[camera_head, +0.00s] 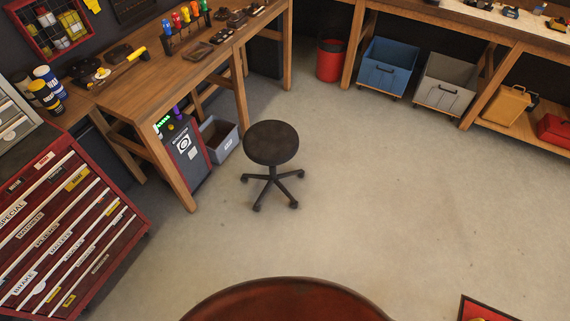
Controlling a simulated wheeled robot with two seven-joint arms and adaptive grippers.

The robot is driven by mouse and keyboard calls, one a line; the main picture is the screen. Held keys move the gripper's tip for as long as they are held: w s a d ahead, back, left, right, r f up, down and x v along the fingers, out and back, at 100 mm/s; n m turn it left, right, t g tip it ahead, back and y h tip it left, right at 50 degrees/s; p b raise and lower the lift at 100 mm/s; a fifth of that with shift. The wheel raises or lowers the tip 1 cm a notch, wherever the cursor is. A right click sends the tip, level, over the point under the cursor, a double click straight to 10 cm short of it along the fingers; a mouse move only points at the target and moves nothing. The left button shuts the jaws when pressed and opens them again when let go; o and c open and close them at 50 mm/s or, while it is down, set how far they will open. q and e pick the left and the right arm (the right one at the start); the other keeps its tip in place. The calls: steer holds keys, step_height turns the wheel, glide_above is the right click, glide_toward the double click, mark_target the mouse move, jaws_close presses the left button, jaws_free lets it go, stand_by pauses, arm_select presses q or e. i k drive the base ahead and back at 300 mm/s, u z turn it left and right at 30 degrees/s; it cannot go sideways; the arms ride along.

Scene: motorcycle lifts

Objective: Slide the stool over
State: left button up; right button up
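The stool (271,143) has a round dark seat on a short post above a dark star-shaped base with casters. It stands upright on the concrete floor, just right of the wooden workbench's front leg and apart from it. Neither of my grippers shows in the head view, and nothing is touching the stool.
A wooden workbench (147,88) with tools stands at left, with a grey bin (219,138) and a grey machine (184,150) below. A red drawer cabinet (70,235) is at lower left. A red round surface (285,302) fills the bottom middle. Floor right of the stool is clear.

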mark_target(272, 144)
steer(key=u, duration=0.3)
steer(key=i, duration=0.35)
steer(key=u, duration=0.8)
steer(key=i, duration=1.5)
steer(key=z, duration=1)
steer(key=i, duration=0.7)
steer(key=z, duration=0.8)
